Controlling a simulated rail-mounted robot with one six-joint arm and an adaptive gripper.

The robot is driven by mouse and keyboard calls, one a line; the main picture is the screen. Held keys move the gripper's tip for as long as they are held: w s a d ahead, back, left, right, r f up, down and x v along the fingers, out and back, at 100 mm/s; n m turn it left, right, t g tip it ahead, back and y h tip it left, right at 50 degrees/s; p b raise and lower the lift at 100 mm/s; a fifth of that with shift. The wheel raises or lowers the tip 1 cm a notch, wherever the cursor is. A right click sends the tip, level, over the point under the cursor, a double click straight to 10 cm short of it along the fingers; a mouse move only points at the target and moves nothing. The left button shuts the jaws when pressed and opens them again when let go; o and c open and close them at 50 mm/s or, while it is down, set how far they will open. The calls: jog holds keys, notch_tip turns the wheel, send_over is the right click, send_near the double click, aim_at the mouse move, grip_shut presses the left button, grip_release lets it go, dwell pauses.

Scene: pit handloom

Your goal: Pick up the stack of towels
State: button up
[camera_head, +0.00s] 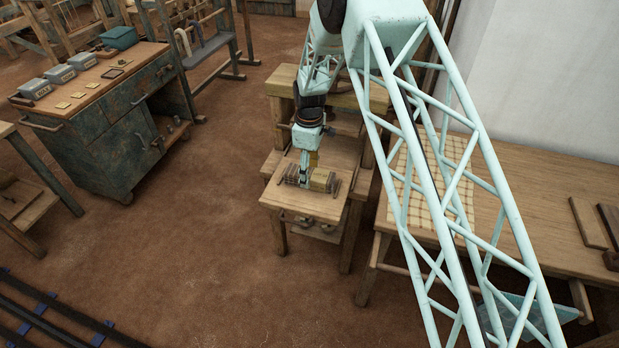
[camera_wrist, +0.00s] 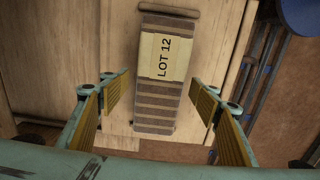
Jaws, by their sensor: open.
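A long brown striped bundle, which looks like the stack of towels (camera_wrist: 155,103), lies on a small wooden stand. A pale yellow band marked LOT 12 wraps its upper part in the wrist view. In the head view the stack (camera_head: 320,180) is partly hidden behind my gripper (camera_head: 305,170). In the wrist view my gripper (camera_wrist: 161,95) is open, with one finger on each side of the stack and clear gaps to both. I cannot tell how far the fingertips are above the stand.
The wooden stand (camera_head: 283,200) has a higher shelf behind it. A long bench (camera_head: 530,210) with a checked cloth stands at the right. A cabinet (camera_head: 115,125) with several small boxes is at the left. Open floor (camera_head: 215,230) lies between.

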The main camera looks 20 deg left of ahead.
jog(key=shift+f, duration=1.3)
jog(key=shift+c, duration=0.5)
jog(key=c, duration=0.9)
jog(key=shift+r, duration=0.1)
jog(key=shift+r, duration=1.65)
jog(key=s+d, duration=0.2)
jog(key=s, duration=0.2)
jog(key=s+d+r, duration=0.1)
jog(key=s+d, duration=0.2)
jog(key=s, duration=0.2)
jog(key=s+d, duration=0.3)
jog(key=s, duration=0.1)
jog(key=shift+s+r, duration=0.25)
jog(key=shift+s, duration=0.15)
